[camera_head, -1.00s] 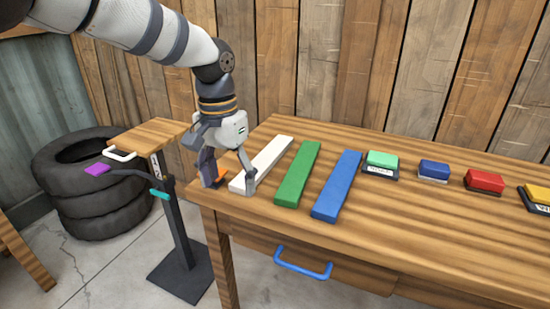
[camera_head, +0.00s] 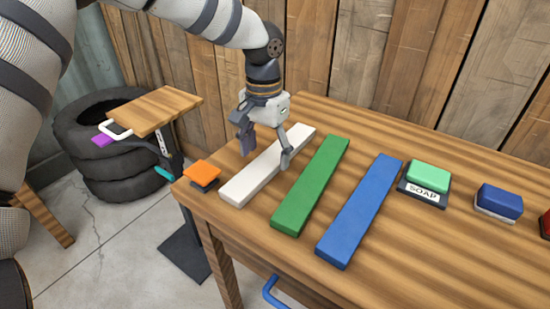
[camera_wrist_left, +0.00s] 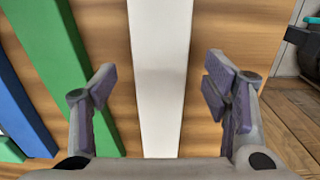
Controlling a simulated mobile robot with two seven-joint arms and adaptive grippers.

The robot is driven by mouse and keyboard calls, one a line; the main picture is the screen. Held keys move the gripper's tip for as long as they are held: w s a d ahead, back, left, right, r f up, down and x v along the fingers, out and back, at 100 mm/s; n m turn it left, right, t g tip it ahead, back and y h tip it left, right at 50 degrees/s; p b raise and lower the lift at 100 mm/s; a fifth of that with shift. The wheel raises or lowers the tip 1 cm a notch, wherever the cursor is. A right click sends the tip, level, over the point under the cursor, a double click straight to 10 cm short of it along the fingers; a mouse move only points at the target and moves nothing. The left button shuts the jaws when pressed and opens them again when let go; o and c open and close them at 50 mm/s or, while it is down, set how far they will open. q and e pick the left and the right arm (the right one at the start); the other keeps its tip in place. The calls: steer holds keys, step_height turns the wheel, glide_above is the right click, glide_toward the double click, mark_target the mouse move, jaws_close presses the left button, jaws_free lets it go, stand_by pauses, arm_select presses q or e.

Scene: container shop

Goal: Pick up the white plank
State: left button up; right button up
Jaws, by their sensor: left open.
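The white plank (camera_head: 254,177) lies flat on the wooden table, leftmost of three parallel planks. My left gripper (camera_head: 265,160) is open over its middle, pointing down, with one finger on each side of the plank. In the left wrist view the white plank (camera_wrist_left: 160,85) runs between the two spread fingers of the gripper (camera_wrist_left: 160,85), with gaps on both sides. I cannot tell how far the fingertips are above the table. My right gripper is not in view.
A green plank (camera_head: 311,186) and a blue plank (camera_head: 360,211) lie to the right. An orange block (camera_head: 202,170) sits near the table's left corner. A green soap block (camera_head: 428,177) and a dark blue block (camera_head: 500,202) stand further right. A wooden-topped stand (camera_head: 155,110) and tires (camera_head: 120,150) are left.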

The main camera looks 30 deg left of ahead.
arm_select(q)
step_height(320, 180, down, 2)
steer(key=shift+w+f, duration=0.1)
steer(key=c, duration=1.4)
